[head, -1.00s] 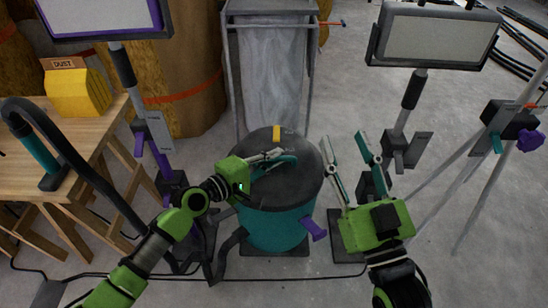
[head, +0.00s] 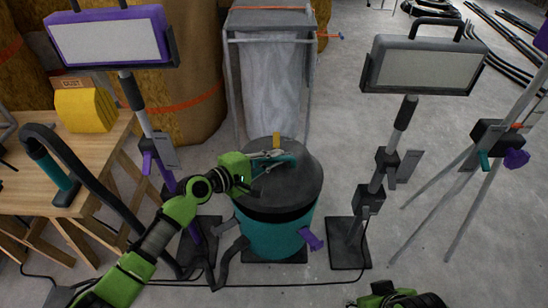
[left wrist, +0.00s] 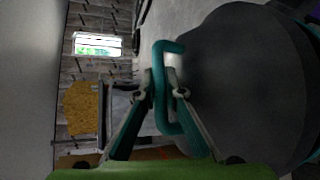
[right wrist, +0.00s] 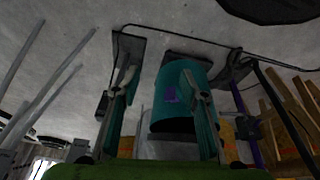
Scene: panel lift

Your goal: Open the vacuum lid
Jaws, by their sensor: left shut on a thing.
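The vacuum is a teal drum (head: 275,238) with a dark grey domed lid (head: 298,182). The lid sits on top of the drum, with a dark band below its edge. My left gripper (head: 275,160) is shut on the lid's teal handle (left wrist: 160,88), with the lid at right in the left wrist view. A purple latch (head: 312,240) sticks out at the drum's front right and also shows in the right wrist view (right wrist: 170,94). A yellow piece (head: 277,138) is at the lid's back. My right gripper (right wrist: 160,78) is open and empty, facing the drum from a distance.
Work lights on stands flank the vacuum, one purple (head: 112,42) at left and one grey (head: 424,66) at right. A hose (head: 85,180) runs from the wooden table (head: 100,150). A bag frame (head: 270,80) stands behind. Tripod legs are at right; a cable crosses the floor.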

